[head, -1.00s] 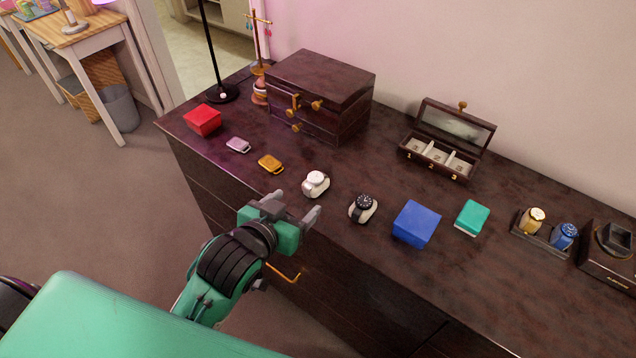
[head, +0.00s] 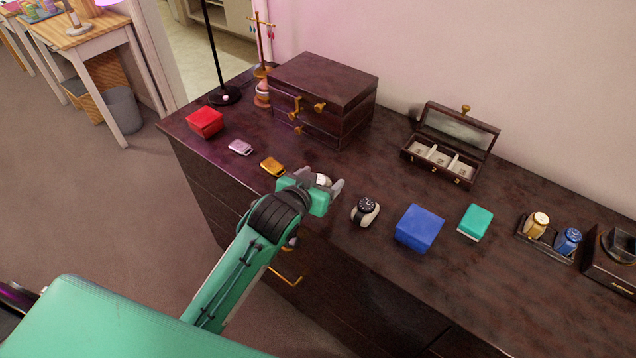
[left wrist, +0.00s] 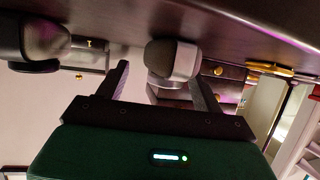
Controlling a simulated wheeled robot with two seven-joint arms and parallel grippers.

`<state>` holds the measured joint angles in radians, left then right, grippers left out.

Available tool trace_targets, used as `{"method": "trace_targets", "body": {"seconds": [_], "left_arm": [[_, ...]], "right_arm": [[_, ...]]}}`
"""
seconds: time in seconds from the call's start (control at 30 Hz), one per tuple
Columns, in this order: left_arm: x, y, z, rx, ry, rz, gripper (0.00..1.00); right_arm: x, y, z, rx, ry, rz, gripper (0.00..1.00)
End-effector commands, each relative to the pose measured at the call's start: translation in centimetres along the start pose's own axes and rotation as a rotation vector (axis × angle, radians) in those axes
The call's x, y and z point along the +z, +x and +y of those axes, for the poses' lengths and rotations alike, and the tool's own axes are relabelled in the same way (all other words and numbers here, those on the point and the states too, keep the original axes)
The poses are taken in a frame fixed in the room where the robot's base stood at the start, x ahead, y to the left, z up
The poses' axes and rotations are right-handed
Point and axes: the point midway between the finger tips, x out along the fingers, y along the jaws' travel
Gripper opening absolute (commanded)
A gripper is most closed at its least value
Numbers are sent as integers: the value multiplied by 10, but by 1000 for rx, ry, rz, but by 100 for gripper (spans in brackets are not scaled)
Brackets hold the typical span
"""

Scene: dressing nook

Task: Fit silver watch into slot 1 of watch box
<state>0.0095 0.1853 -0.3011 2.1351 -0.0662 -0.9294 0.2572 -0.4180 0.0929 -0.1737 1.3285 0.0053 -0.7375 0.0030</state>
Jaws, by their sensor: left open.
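The silver watch (head: 323,180) on its pale cushion stands near the dresser's front edge, mostly hidden behind my left gripper (head: 322,183) in the head view. In the left wrist view the watch (left wrist: 172,62) sits between the two spread fingers of the left gripper (left wrist: 163,85). The gripper is open; whether a finger touches the watch cannot be told. My right gripper is not in view.
A black watch (head: 365,211) on a cushion stands right of the gripper, with a blue box (head: 419,228) and teal box (head: 475,222) beyond. An orange case (head: 272,166) lies close on the left. Dresser top between gripper and watch box is clear.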

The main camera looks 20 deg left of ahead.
Motion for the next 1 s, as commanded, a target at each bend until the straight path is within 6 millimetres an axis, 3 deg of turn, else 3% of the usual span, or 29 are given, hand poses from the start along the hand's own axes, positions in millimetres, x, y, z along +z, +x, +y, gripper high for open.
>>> {"method": "trace_targets", "body": {"seconds": [0.27,0.53,0.83,1.0], "left_arm": [[0,4,0,0,0,0,69],[0,4,0,0,0,0,20],[-2,3,0,0,0,1,20],[-15,-2,0,0,0,3,19]], "right_arm": [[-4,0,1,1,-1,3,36],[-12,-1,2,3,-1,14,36],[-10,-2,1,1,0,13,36],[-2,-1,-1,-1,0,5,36]]}}
